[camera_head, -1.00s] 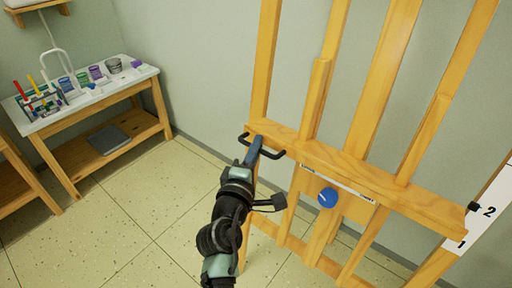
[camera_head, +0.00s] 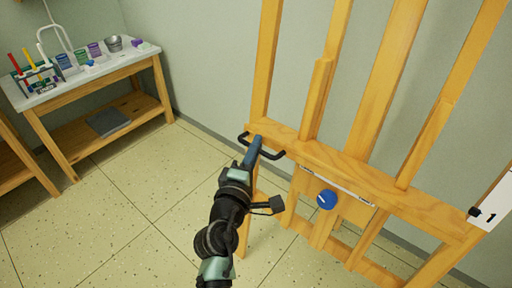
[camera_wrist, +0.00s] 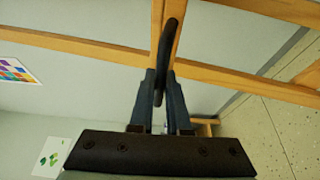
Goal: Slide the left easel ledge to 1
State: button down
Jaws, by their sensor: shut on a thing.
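The wooden easel ledge (camera_head: 345,166) runs across the easel, with a black bar handle (camera_head: 275,155) at its left end. My gripper (camera_head: 254,148) is shut on this handle. In the wrist view, my two fingers (camera_wrist: 161,88) are on either side of the dark handle (camera_wrist: 170,45). The "2" is out of view. A blue knob (camera_head: 327,199) is below the middle of the ledge.
A white-topped table (camera_head: 95,85) with paint jars, a brush rack and a metal bucket (camera_head: 114,43) stands at the back left. Tiled floor (camera_head: 140,195) is clear between it and the easel. A grey wall is close behind the easel.

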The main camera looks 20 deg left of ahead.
jog(key=shift+s+f, duration=0.1)
jog(key=shift+f, duration=0.35)
jog(key=c, duration=0.9)
grip_release()
jog(key=shift+r, duration=0.15)
jog(key=s, duration=0.4)
jog(key=s+d+p, duration=0.1)
jog(key=s, duration=0.8)
jog(key=shift+d, duration=0.3)
jog(key=shift+w, duration=0.1)
